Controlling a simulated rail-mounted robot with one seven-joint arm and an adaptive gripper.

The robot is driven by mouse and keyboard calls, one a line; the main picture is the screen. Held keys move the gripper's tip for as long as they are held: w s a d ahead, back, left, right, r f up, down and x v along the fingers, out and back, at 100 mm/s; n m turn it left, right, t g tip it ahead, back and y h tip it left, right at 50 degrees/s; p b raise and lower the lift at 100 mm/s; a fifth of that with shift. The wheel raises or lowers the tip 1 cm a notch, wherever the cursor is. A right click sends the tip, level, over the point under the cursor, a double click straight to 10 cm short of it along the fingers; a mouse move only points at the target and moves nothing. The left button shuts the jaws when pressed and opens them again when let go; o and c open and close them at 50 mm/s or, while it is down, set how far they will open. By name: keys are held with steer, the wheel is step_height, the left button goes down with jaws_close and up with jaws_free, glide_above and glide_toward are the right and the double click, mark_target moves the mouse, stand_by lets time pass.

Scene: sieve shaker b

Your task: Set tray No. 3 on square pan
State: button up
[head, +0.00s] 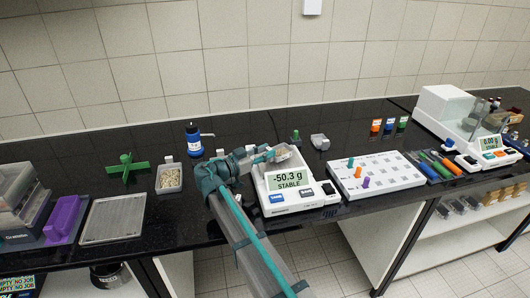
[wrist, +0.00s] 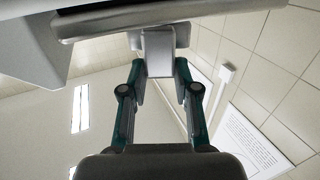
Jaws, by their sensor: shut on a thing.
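My gripper (head: 262,157) is at the left side of the balance, shut on the grey handle tab (wrist: 158,52) of a small tray (head: 283,154). The tray is over the balance's square pan, and its pale underside (wrist: 215,8) fills the top of the wrist view. No number is legible on it. The balance (head: 300,188) display reads -50.3 g STABLE. The pan is mostly hidden by the tray and gripper; I cannot tell whether tray and pan touch.
A tray of pale grains (head: 169,179) and a green cross-shaped stand (head: 124,168) are to the left. A white board with coloured pegs (head: 376,175) is right of the balance. A small grey block (head: 320,142) lies behind.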

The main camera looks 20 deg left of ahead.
steer(key=shift+f+b, duration=0.6)
steer(key=shift+b, duration=0.3)
steer(key=o, duration=0.8)
steer(key=shift+r, duration=0.15)
steer(key=r+p, duration=0.1)
steer(key=p, duration=0.1)
steer(key=shift+r+p, duration=0.25)
steer(key=shift+p, duration=0.1)
steer(key=b+v, duration=0.1)
steer(key=v, duration=0.5)
steer(key=b+v, duration=0.2)
steer(key=v, duration=0.4)
steer(key=shift+f+b, duration=0.2)
steer(key=shift+b, duration=0.1)
